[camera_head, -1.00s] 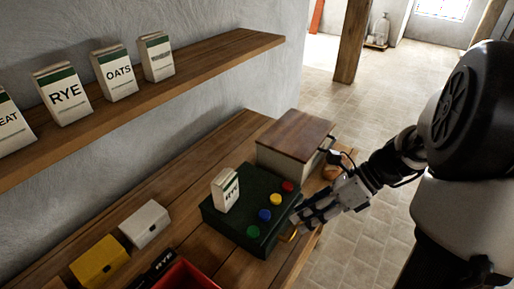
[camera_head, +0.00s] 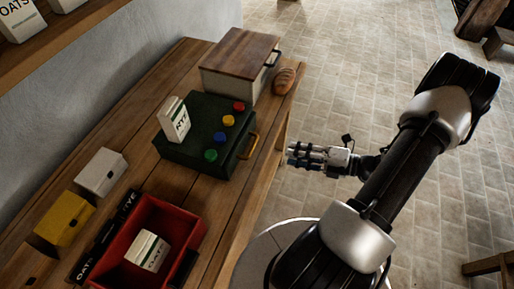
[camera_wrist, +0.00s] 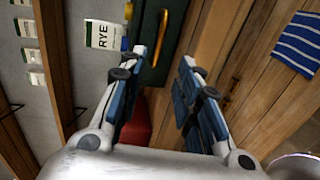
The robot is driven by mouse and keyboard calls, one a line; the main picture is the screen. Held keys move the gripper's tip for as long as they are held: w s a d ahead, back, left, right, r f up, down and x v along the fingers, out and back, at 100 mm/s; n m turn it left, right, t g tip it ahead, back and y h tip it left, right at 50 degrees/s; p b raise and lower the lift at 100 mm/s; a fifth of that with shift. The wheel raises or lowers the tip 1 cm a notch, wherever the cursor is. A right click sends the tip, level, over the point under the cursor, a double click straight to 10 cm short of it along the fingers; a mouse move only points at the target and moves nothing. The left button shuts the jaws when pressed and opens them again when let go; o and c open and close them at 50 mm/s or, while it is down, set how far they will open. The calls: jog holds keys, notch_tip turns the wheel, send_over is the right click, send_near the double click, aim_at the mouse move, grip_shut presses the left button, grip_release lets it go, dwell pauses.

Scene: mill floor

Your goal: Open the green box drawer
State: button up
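The green box (camera_head: 198,137) sits on the wooden bench, with red, yellow, blue and green buttons on its top. A white RYE packet (camera_head: 174,119) stands on it. Its brass drawer handle (camera_head: 249,146) is on the side facing my arm, and no gap at the drawer front is visible. My gripper (camera_head: 291,155) is to the right of the handle, past the bench edge, apart from it. In the wrist view my gripper (camera_wrist: 160,75) has its fingers spread and nothing between them; the handle (camera_wrist: 152,37) shows beyond them.
A wooden-lidded box (camera_head: 238,64) and a bread loaf (camera_head: 284,80) stand behind the green box. A red tray (camera_head: 196,225) holding an OATS packet (camera_head: 147,251) is in front. Yellow (camera_head: 63,218) and white (camera_head: 101,172) boxes stand left.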

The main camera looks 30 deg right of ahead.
jog(key=b+x, duration=0.3)
jog(key=x, duration=1)
jog(key=shift+w+a, duration=0.15)
jog(key=shift+w, duration=0.05)
grip_shut()
